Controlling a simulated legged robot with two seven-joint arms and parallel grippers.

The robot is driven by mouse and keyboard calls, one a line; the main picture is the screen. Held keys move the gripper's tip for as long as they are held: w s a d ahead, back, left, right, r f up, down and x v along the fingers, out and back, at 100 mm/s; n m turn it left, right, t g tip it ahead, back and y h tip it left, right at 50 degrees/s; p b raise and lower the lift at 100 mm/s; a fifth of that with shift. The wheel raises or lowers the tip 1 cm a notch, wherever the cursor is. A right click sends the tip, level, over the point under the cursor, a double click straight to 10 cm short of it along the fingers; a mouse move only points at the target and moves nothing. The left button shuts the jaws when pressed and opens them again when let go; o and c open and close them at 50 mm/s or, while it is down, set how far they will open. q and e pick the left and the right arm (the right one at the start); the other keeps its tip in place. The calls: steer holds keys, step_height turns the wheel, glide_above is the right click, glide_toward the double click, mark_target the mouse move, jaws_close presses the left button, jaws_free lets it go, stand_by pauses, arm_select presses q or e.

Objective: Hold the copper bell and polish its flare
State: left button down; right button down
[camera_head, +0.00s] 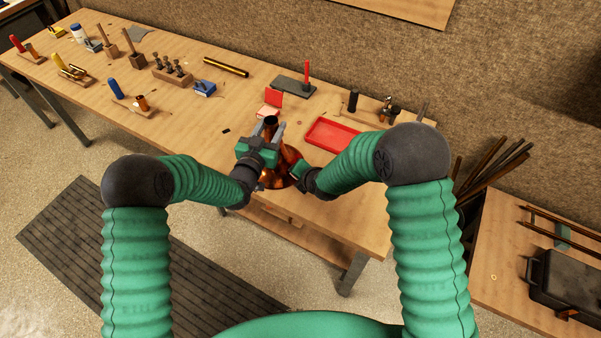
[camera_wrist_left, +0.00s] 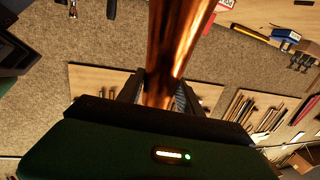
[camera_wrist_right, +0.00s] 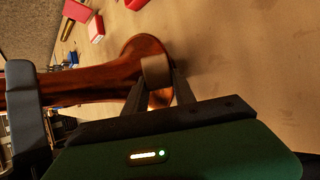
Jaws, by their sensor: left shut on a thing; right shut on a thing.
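The copper bell (camera_head: 285,156) stands near the front edge of the bench, narrow neck up and wide flare down. My left gripper (camera_head: 270,134) is shut around its neck. The left wrist view shows the copper tube (camera_wrist_left: 172,60) between the fingers. My right gripper (camera_head: 296,174) is low at the bell's right side. In the right wrist view its fingers (camera_wrist_right: 158,88) are shut on a small tan polishing pad (camera_wrist_right: 156,69). The pad overlaps the flare (camera_wrist_right: 143,46) in that view and seems to touch it. The left gripper hides part of the bell.
A red tray (camera_head: 332,135) lies right of the bell, with a red block (camera_head: 273,98) behind it. A dark plate with a red upright (camera_head: 306,75) and a brass tube (camera_head: 226,67) lie further back. Several tools stand along the left bench. Bare wood lies left of the bell.

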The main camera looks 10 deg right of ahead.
steer(key=shift+w+a+f, duration=0.15)
steer(key=shift+f, duration=0.15)
stand_by(0.5)
steer(key=shift+w+d, duration=0.25)
steer(key=shift+w, duration=0.05)
steer(key=shift+w, duration=0.1)
steer(key=shift+w+d, duration=0.25)
stand_by(0.4)
steer(key=shift+s+a, duration=0.3)
steer(key=shift+s, duration=0.05)
stand_by(0.3)
